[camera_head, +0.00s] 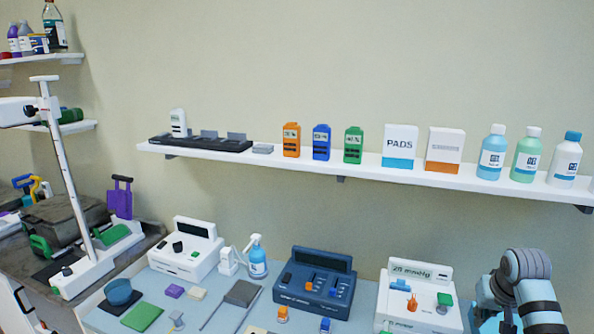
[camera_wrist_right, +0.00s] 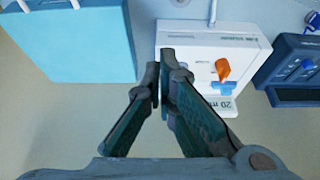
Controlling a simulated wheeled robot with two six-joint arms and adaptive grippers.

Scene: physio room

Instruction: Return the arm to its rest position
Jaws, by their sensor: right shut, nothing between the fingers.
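My right arm (camera_head: 538,300) stands at the bottom right corner of the head view, bent, with blue and dark grey links. Its gripper (camera_head: 508,320) is low there, largely cut off by the frame's lower edge. In the right wrist view the two dark fingers of the gripper (camera_wrist_right: 165,78) meet at their tips, shut and empty. They appear in front of the white pressure unit (camera_wrist_right: 200,55), which has an orange lever (camera_wrist_right: 222,69); contact with it cannot be told. My left gripper is not in view.
The white pressure unit (camera_head: 418,298) stands left of my right arm, beside a dark blue unit (camera_head: 315,282). A wall shelf (camera_head: 360,170) with boxes and bottles runs above. A spray bottle (camera_head: 257,262) and a blue bowl (camera_head: 118,291) stand farther left. Open air lies between shelf and table.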

